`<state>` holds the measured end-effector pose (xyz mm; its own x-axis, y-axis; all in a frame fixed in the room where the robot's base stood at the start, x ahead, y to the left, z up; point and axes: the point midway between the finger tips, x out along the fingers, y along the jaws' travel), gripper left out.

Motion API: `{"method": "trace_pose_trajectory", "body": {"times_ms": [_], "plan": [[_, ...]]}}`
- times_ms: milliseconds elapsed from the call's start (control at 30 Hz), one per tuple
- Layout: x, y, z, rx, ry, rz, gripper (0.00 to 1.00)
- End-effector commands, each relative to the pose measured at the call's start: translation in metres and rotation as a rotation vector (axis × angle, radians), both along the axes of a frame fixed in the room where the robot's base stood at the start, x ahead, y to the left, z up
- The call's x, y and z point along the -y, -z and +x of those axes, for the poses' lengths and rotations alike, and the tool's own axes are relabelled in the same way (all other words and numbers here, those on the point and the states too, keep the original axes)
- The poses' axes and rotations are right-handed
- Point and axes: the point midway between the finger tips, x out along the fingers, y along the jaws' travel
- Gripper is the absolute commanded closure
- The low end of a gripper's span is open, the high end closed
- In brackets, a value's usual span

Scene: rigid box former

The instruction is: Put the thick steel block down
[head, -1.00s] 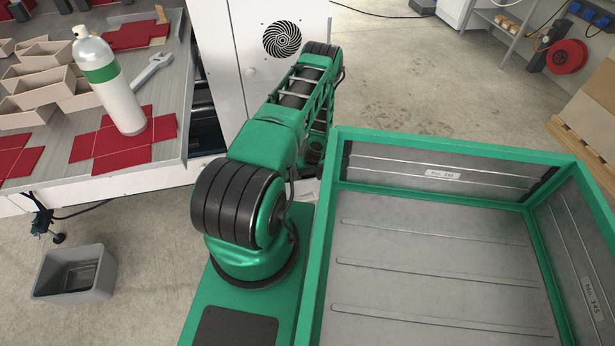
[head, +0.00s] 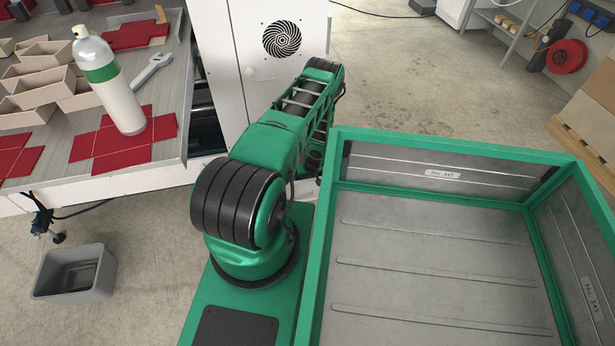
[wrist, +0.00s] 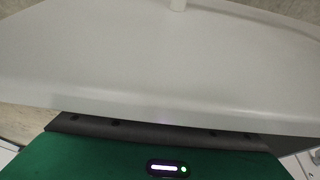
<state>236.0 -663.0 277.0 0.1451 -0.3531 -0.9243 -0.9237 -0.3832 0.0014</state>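I cannot make out the thick steel block in either view. In the head view my green arm reaches away toward the white cabinet, and its far end with the gripper is hidden behind my own links. In the wrist view my green housing with a small light and a dark bolted strip show along the bottom. A broad, smooth, pale grey surface (wrist: 165,65) fills most of that view just beyond the strip. I cannot tell what it is, or whether it is held. No fingertips show.
An empty green-framed bin (head: 430,262) stands at right. At left a bench (head: 165,95) carries a gas cylinder (head: 110,88), a wrench (head: 153,68), red box blanks (head: 123,150) and open boxes (head: 38,90). A white cabinet (head: 275,75) stands behind my arm. A grey tub (head: 75,272) sits on the floor.

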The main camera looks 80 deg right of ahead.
Motion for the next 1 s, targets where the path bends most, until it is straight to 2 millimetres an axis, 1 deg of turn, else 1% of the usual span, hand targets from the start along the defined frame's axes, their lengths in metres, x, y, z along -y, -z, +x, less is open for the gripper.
{"method": "trace_pose_trajectory", "body": {"times_ms": [167, 267, 367, 700, 800, 1000], "plan": [[0.0, -0.001, -0.001, 0.0, 0.001, 0.0, 0.27], [-0.001, -0.007, -0.001, 0.0, 0.0, 0.001, 0.27], [-0.005, -0.019, -0.003, -0.001, 0.0, 0.0, 0.27], [-0.027, -0.077, -0.013, -0.001, 0.002, -0.001, 0.27], [-0.033, -0.091, -0.015, -0.001, 0.003, 0.0, 0.27], [-0.04, -0.11, -0.018, -0.001, 0.001, 0.0, 0.27]]}}
